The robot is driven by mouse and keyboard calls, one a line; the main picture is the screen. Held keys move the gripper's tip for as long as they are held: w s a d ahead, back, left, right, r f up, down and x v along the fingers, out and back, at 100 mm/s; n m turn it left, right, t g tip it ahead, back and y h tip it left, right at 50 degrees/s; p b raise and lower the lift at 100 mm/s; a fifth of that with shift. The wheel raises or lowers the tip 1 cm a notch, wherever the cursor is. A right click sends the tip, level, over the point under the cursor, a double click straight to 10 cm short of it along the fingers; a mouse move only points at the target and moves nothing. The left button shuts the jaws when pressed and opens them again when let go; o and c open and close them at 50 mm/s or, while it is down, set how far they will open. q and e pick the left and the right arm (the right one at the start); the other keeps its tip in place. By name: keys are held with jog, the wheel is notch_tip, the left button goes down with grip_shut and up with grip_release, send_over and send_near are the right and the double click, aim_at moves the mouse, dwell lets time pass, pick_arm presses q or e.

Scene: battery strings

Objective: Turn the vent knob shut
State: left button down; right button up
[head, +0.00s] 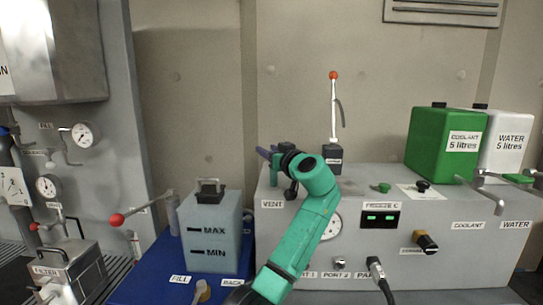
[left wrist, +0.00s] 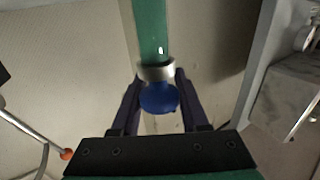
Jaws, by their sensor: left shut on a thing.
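The vent knob is a round blue knob (left wrist: 158,98) below a silver collar (left wrist: 156,71) on a green pipe (left wrist: 150,30) in the left wrist view. My left gripper (left wrist: 158,100) has its two dark fingers on either side of the knob, shut on it. In the head view my left gripper (head: 268,154) is at the top left of the grey cabinet, above the VENT label (head: 272,203). The knob is mostly hidden there by my green arm and wrist. My right gripper is not in view.
The grey cabinet (head: 465,255) carries a gauge (head: 331,225), a green display and a red-tipped lever (head: 334,110). Green coolant (head: 430,140) and white water (head: 515,122) containers stand on its right. A MAX/MIN tank (head: 211,240) and another red-tipped lever (head: 117,219) are left.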

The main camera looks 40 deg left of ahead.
pick_arm(q)
jog(key=shift+s+a+n+g+y+p, duration=0.1)
jog(key=shift+s+n+g+y+p, duration=0.15)
jog(key=shift+n+g, duration=0.7)
jog(key=shift+s+n+g+y+p, duration=0.1)
jog(key=shift+n+g+y, duration=0.35)
jog(key=shift+g, duration=0.8)
jog(key=shift+c, duration=2.1)
grip_release()
jog(key=shift+a, duration=0.1)
jog(key=s+d+b, duration=0.2)
jog(key=d+b, duration=0.3)
jog(key=d, duration=0.9)
jog(key=shift+d, duration=0.3)
